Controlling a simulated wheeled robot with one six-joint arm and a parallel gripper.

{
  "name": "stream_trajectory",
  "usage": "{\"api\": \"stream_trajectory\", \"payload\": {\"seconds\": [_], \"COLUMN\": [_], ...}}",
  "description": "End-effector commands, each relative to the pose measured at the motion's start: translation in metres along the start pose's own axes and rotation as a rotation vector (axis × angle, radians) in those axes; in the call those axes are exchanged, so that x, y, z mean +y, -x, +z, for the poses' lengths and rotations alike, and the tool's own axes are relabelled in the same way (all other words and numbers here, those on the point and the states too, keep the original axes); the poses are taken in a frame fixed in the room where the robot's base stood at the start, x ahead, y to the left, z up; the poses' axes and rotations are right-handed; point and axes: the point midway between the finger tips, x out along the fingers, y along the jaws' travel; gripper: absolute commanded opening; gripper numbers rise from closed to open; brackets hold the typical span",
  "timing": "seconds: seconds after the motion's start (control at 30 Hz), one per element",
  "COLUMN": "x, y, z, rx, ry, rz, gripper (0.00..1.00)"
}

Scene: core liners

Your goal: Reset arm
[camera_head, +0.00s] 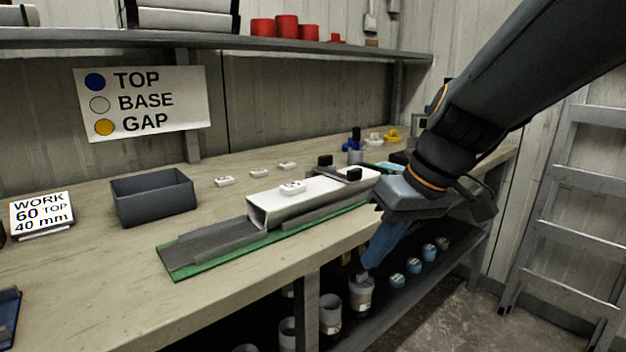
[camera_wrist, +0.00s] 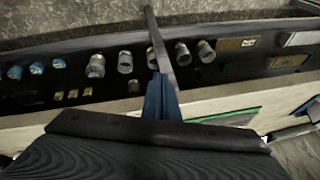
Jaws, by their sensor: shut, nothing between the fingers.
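My gripper (camera_head: 371,262) hangs off the front edge of the workbench, with its blue fingers pointing down. The fingers are together and empty. In the wrist view the blue fingers (camera_wrist: 160,97) stand above the lower shelf, apart from the objects there. A white core liner trough (camera_head: 268,211) lies on a grey holder (camera_head: 215,247) on a green mat (camera_head: 176,273) to the left of my gripper. Its far right end is partly hidden behind my wrist. A small white labelled tag (camera_head: 292,188) sits on the trough.
A dark grey bin (camera_head: 153,196) and small white tags (camera_head: 224,181) stand on the bench (camera_head: 90,307). Blue, white and yellow caps (camera_head: 390,136) are at the back right. The lower shelf holds grey cups (camera_head: 330,312). A ladder (camera_head: 575,190) leans at the right.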

Motion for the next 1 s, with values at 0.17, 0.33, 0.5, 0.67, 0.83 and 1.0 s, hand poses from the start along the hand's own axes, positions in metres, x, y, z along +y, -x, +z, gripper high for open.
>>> {"api": "stream_trajectory", "payload": {"seconds": [0.17,0.33,0.5,0.67,0.83,1.0], "x": [-0.027,-0.038,-0.044,-0.043,-0.037,-0.028], "y": [-0.029,-0.042,-0.05,-0.044,-0.032,-0.016], "z": [0.052,0.085,0.113,0.122,0.12,0.119], "rx": [-0.154,-0.236,-0.292,-0.31,-0.309,-0.307], "ry": [-0.098,-0.161,-0.209,-0.247,-0.273,-0.305], "rz": [0.046,0.103,0.164,0.201,0.211,0.223], "gripper": [0.0,0.0,0.0,0.0,0.0,0.0]}}
